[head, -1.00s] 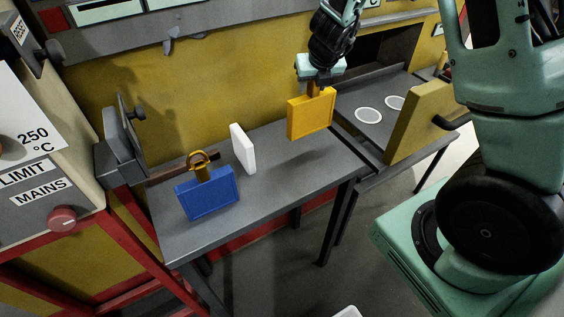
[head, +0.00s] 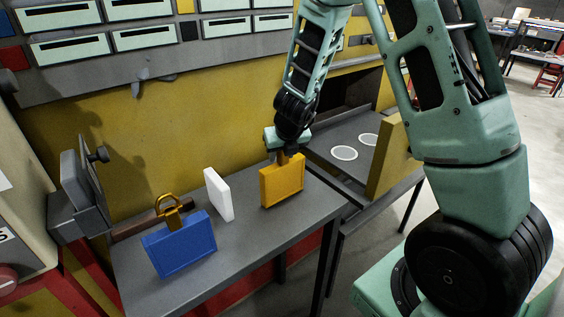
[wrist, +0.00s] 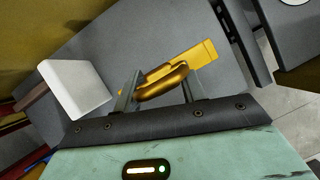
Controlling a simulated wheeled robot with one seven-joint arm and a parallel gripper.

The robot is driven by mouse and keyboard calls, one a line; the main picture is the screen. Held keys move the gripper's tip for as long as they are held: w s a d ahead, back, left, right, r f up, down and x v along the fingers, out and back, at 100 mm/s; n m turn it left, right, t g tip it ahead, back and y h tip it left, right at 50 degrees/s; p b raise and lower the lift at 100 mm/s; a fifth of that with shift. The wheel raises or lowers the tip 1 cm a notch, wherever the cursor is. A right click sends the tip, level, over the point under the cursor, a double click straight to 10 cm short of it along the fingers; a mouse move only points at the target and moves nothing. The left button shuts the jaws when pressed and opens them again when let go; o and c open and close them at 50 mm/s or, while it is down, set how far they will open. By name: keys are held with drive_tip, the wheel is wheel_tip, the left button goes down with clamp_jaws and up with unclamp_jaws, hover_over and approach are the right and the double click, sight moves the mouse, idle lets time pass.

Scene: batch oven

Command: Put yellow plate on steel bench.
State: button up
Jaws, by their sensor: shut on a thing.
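The yellow plate (head: 283,181) is upright at the right part of the steel bench (head: 240,245) in the head view. My gripper (head: 287,154) is above it, shut on its brass-coloured handle; the handle (wrist: 163,82) shows between the two fingers in the wrist view. The plate's lower edge is at or very near the bench top; I cannot tell whether it touches. In the wrist view the plate's top edge (wrist: 205,55) shows beyond the handle, and its faces are mostly hidden.
A white plate (head: 218,194) stands just left of the yellow plate. A blue plate (head: 180,244) with a brass padlock-like handle (head: 170,208) stands further left. At right, a grey shelf with white rings (head: 344,153) lies before the oven opening, beside an open yellow door (head: 392,155).

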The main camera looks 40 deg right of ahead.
drive_tip(key=shift+f, duration=0.3)
drive_tip(key=o, duration=1.2)
